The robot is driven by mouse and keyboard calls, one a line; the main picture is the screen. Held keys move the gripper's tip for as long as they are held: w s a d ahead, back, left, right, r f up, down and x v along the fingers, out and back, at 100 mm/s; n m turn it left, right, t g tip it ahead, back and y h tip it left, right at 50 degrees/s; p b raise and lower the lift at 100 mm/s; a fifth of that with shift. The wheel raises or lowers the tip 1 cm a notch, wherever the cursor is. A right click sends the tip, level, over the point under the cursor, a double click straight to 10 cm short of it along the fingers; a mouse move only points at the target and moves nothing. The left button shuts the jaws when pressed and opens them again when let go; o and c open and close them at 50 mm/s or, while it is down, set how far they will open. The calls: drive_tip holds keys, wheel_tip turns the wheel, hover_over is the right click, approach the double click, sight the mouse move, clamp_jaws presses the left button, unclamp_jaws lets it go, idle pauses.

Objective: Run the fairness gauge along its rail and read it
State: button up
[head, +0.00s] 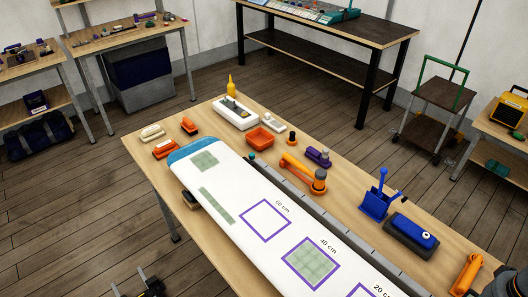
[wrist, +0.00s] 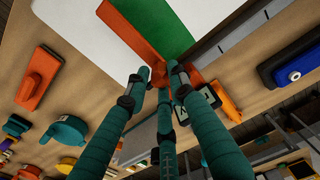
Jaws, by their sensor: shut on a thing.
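My gripper (wrist: 160,74) has teal fingers in the wrist view. They are closed together around a small orange part, mostly hidden between the fingertips. A dark-framed piece with a pale face (wrist: 186,98) shows beside the right finger; I cannot tell whether it belongs to the held part, and no reading is legible. The held part is beside the white panel (wrist: 85,18), at its orange and green stripes. A grey rail (wrist: 207,48) runs close to the right. In the head view the rail (head: 335,212) runs along the white panel's (head: 225,195) right side.
A blue holder (head: 376,203), a dark blue box (head: 410,236) and an orange tool (head: 467,275) stand right of the rail. An orange tool with a round knob (head: 302,172) lies farther up, near an orange tray (head: 261,138).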

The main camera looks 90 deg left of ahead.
drive_tip(key=shift+a, duration=0.1)
clamp_jaws()
drive_tip(key=s+a+p, duration=0.3)
drive_tip(key=s+a, duration=1.1)
drive_tip(key=shift+a, duration=0.15)
idle(1.3)
idle(0.5)
